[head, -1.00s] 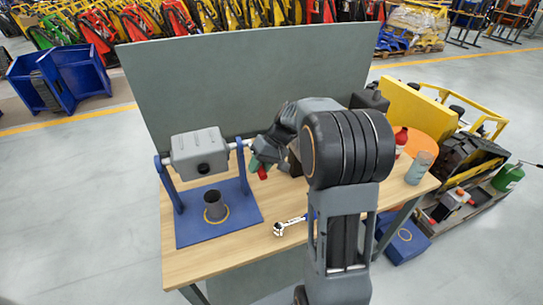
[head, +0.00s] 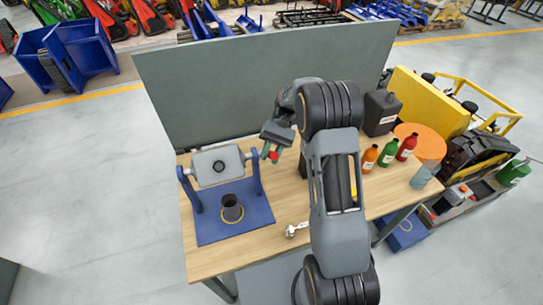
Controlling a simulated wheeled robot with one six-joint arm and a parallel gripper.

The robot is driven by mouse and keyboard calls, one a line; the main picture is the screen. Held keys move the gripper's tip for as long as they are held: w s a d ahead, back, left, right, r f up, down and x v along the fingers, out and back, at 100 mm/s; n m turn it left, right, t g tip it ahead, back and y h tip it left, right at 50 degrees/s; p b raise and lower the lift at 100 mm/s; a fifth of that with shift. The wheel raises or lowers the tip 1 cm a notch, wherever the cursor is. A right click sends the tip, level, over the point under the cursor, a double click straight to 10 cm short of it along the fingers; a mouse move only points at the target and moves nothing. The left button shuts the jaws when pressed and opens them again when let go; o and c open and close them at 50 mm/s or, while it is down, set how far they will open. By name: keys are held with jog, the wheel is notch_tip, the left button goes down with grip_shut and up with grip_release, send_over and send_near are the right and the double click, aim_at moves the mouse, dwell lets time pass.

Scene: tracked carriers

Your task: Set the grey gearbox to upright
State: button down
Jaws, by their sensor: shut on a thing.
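The grey gearbox (head: 208,160) hangs on a shaft between the two posts of a blue stand (head: 205,228) at the table's left. It is tilted, with a face bearing a dark round hole turned towards me. My gripper (head: 273,153) is at the right end of the shaft, beside the stand's right post. A dark cup (head: 232,209) stands on the stand's base below the gearbox.
A wrench (head: 296,229) lies at the table's front. Orange (head: 369,158), green (head: 388,153) and red (head: 406,147) bottles, a dark canister (head: 381,112) and a grey-blue cup (head: 424,175) stand at the right. A grey panel (head: 240,85) rises behind the table.

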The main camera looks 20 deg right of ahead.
jog(key=shift+w+r+m+g, duration=0.4)
jog(key=shift+w+r+g, duration=0.15)
jog(key=shift+g, duration=0.15)
jog(key=shift+w, duration=0.1)
jog(key=c, duration=0.9)
grip_release()
